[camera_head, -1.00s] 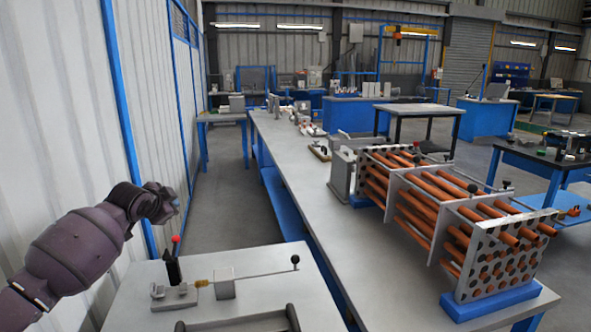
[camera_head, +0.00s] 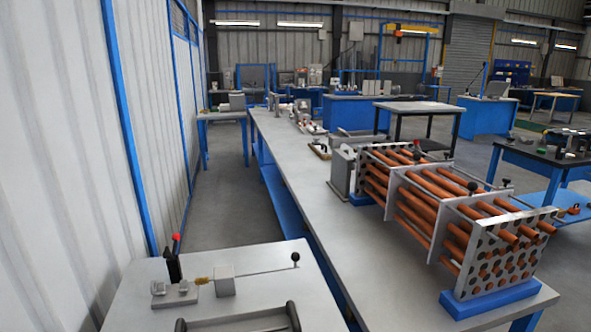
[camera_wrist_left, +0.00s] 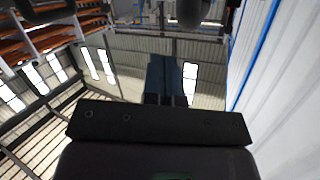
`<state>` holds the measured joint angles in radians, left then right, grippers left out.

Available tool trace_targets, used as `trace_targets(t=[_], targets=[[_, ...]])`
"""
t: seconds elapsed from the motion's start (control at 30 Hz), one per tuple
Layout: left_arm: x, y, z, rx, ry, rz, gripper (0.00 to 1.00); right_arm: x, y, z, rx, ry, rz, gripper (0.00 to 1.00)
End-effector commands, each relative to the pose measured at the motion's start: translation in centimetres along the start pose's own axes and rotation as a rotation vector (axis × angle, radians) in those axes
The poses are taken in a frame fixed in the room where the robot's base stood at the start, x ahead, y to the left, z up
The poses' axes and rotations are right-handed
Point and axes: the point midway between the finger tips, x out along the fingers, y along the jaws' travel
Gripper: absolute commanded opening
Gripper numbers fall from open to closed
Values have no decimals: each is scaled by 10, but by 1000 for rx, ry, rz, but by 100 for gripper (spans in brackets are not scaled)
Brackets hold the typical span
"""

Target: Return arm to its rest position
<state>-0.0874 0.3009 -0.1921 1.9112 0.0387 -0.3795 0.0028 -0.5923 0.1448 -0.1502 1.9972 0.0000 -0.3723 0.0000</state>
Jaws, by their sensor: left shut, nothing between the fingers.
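My left arm and left gripper are out of the head view. In the left wrist view my left gripper (camera_wrist_left: 165,62) shows as two dark bluish fingers side by side, shut with nothing between them. The fingers point towards the wall and bright windows, with no object touching them. My right gripper is not in either view. The tube bundle (camera_head: 425,205), with orange tubes through pale perforated plates, stands on blue supports on the long bench.
The near table (camera_head: 130,315) holds a small fixture with a red-knobbed lever (camera_head: 174,262), a metal block (camera_head: 224,280) and a black-knobbed rod. The long grey bench (camera_head: 300,200) runs away from me. A corrugated wall (camera_head: 60,160) stands close on the left.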

Motion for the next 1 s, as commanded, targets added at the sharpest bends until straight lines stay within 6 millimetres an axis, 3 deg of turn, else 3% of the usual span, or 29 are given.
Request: trace_targets(t=[0.3, 0.5, 0.7, 1.0], targets=[[-107, 25, 100, -131, -200, -75, 0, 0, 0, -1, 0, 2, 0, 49], [-161, 42, 151, -192, -330, -100, 0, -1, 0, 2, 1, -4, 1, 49], [-183, 46, 169, -202, -378, -105, 0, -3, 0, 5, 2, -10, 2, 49], [-183, 47, 169, -202, -380, -104, 0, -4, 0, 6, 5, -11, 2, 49]])
